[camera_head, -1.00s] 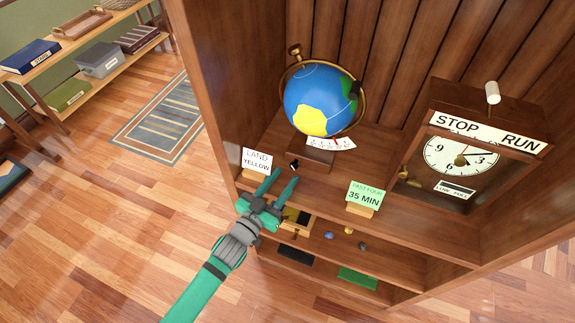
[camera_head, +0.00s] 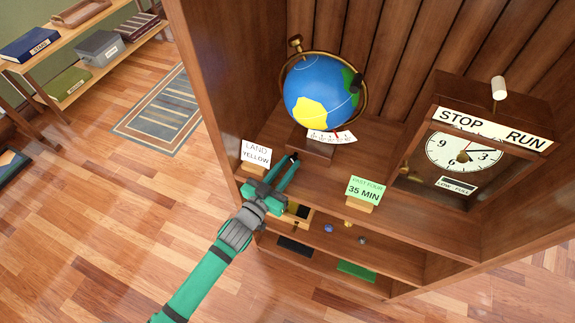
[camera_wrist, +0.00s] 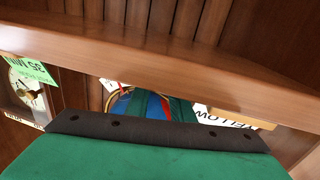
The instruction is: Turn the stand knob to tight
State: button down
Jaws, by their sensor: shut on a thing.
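A blue globe (camera_head: 318,85) with a yellow land patch sits in a brass ring on a wooden stand (camera_head: 310,148) on the cabinet shelf. The small dark stand knob (camera_head: 294,156) is at the stand's front, mostly covered by my fingertips. My gripper (camera_head: 292,160) reaches in from the lower left and is shut on the knob. A white scale card (camera_head: 332,137) with a red mark lies at the stand's right. In the wrist view my green fingers (camera_wrist: 150,105) point at the blue globe (camera_wrist: 122,106); the knob is hidden there. Its turn setting cannot be read.
A "LAND YELLOW" card (camera_head: 256,153) stands close left of my fingers. A green "35 MIN" card (camera_head: 365,190) stands to the right. A clock (camera_head: 463,153) is further right. The shelf edge (camera_wrist: 160,50) crosses the wrist view. An open drawer (camera_head: 298,213) lies below my gripper.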

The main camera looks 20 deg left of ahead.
jog(key=shift+r, duration=0.1)
jog(key=m, duration=0.4)
jog(key=shift+w+d+g, duration=0.1)
jog(key=shift+w+g, duration=0.15)
jog(key=shift+g, duration=0.05)
jog(key=shift+d+m+y, duration=0.15)
jog(key=shift+m+y, duration=0.15)
jog(key=shift+m, duration=0.5)
jog(key=shift+s+a, duration=0.15)
jog(key=shift+a, duration=0.05)
jog(key=c, duration=1.6)
grip_release()
jog(key=shift+d, duration=0.1)
jog(key=shift+o, duration=0.2)
jog(key=shift+s, duration=0.1)
